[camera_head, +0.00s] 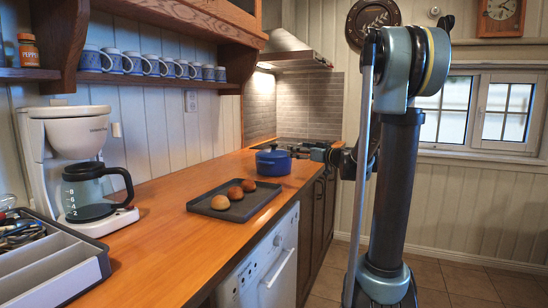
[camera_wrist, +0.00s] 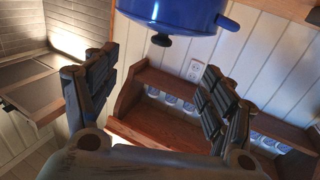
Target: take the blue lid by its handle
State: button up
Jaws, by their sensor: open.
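A blue pot (camera_head: 272,166) stands on the wooden counter with its blue lid (camera_head: 272,154) on. The lid's small dark handle (camera_head: 273,147) sticks up from the middle. In the wrist view, turned upside down, the lid (camera_wrist: 172,29) is at the top, with its black handle (camera_wrist: 162,41) pointing down the picture. My gripper (camera_wrist: 155,75) is open and empty; the handle appears between and beyond its two fingers. In the head view my gripper (camera_head: 318,153) is small and dark, just right of the pot and apart from it.
A dark tray (camera_head: 237,207) with three buns lies nearer on the counter. The stove (camera_head: 303,143) is behind the pot. A coffee maker (camera_head: 80,165) and utensil tray (camera_head: 55,262) stand at the left. A shelf of mugs (camera_head: 160,82) runs above the counter.

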aim_at(276, 146)
jog(key=x, duration=1.5)
jog(key=shift+w+a+f, duration=0.1)
jog(key=shift+w+a, duration=0.15)
jog(key=shift+a, duration=0.05)
jog(key=shift+c, duration=0.6)
jog(key=shift+s+d, duration=0.1)
jog(key=shift+s, duration=0.05)
grip_shut()
jog(key=shift+s, duration=0.15)
